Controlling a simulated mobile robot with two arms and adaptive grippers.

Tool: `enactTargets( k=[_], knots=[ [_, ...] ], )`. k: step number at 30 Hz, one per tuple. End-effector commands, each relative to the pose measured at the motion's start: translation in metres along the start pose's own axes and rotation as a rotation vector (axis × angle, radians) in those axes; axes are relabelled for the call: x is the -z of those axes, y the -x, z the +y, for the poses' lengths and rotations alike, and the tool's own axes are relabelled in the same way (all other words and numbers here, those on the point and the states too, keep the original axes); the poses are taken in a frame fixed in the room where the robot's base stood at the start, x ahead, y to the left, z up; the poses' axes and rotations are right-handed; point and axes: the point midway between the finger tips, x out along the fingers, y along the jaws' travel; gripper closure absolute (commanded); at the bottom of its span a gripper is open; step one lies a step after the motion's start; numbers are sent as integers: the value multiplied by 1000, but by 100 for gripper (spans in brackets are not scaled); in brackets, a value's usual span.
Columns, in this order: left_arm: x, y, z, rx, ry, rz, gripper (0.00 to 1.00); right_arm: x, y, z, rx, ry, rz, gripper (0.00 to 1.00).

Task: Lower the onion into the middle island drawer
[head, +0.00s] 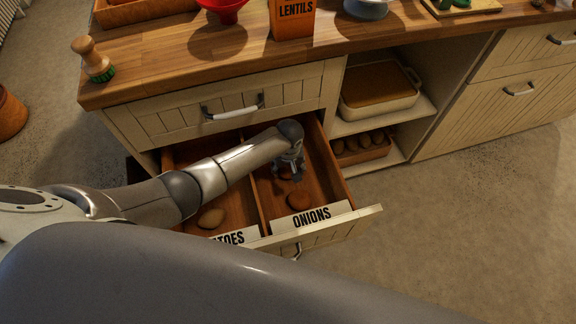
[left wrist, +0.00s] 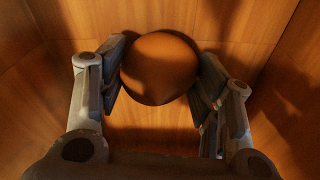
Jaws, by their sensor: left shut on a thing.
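The middle island drawer (head: 334,161) is pulled open and split by a divider into two compartments. The right one bears an ONIONS label (head: 311,217); the left label is partly hidden and ends in TOES. My left gripper (head: 291,172) reaches down into the ONIONS compartment. It is shut on a round brown onion (left wrist: 160,68), which sits between the two finger pads in the left wrist view, with wooden walls around it. I cannot tell whether it touches the floor. Another onion (head: 299,200) lies nearer the label. My right gripper is not in view.
A brown potato (head: 210,218) lies in the left compartment. The closed upper drawer (head: 180,119) and wooden worktop (head: 150,72) are above. Floor is clear at right.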

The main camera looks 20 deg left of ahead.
Motion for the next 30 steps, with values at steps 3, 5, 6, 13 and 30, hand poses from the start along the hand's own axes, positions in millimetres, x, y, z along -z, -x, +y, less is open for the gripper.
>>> enactTargets(
  k=[3,5,6,13,30],
  knots=[
    [0,-3,0,-1,0,0,68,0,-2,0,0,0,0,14],
    [0,-4,0,-1,0,0,68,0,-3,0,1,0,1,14],
    [0,-4,0,-1,0,0,68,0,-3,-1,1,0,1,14],
    [0,-4,0,0,0,0,38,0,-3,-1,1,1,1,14],
    [-1,-2,0,0,0,0,16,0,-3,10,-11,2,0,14]
  ],
)
